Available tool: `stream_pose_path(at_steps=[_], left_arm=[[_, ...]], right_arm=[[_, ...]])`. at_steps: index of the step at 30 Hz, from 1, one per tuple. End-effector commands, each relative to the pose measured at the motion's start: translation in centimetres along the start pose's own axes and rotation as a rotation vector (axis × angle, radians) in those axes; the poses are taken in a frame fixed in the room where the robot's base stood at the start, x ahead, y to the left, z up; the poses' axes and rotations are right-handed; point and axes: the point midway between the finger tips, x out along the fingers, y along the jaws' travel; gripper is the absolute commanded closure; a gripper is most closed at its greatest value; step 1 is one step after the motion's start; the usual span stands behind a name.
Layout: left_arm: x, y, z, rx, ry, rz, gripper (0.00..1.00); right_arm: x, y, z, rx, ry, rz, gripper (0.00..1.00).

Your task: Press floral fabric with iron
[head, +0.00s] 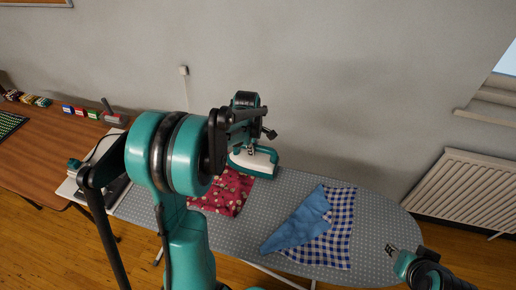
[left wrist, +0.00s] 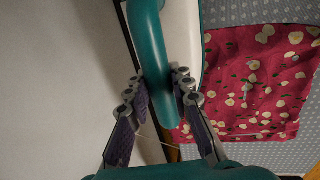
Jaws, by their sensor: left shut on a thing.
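The teal and white iron (head: 258,162) is at the far edge of the ironing board, just beyond the floral fabric. My left gripper (head: 255,140) is shut on its handle. The left wrist view shows the fingers on both sides of the teal handle (left wrist: 155,55). The red floral fabric (head: 228,194) lies on the board, partly hidden by my left arm; in the left wrist view it (left wrist: 255,85) is right of the iron. I cannot tell whether the iron touches the board. My right gripper (head: 393,252) is at the lower right, over the board's edge, its opening unclear.
The grey dotted ironing board (head: 385,220) also holds a blue cloth (head: 300,222) and a blue checked cloth (head: 338,225). A wooden table (head: 45,150) with small coloured items stands at left. A radiator (head: 465,190) is on the right wall.

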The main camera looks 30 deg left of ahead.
Motion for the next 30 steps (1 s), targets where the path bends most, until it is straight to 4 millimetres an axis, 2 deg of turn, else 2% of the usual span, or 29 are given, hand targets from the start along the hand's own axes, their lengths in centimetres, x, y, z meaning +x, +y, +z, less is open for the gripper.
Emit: stream_pose_path(at_steps=[30], left_arm=[[0.0, 0.0, -9.2, -0.002, 0.001, 0.0, 1.0]], right_arm=[[0.2, 0.0, 0.2, 0.0, 0.0, 0.0, 0.62]])
